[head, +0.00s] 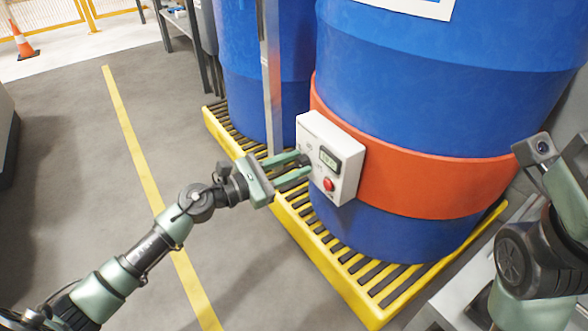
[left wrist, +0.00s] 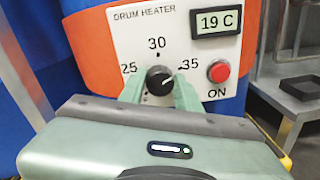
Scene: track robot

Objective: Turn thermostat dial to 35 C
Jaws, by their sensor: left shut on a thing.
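The white drum heater box (head: 345,150) is on the orange band around the blue drum. In the left wrist view its black dial (left wrist: 158,79) sits below the 30 mark, between 25 and 35. In the head view the fingers hide the dial. My right arm is at the right edge; its gripper fingers are not visible.
The display (left wrist: 217,21) reads 19 C. A red button (left wrist: 219,71) marked ON is right of the dial, close to the right finger. A metal post (head: 271,80) stands left of the box. The drums (head: 415,70) stand on a yellow slatted pallet (head: 330,262).

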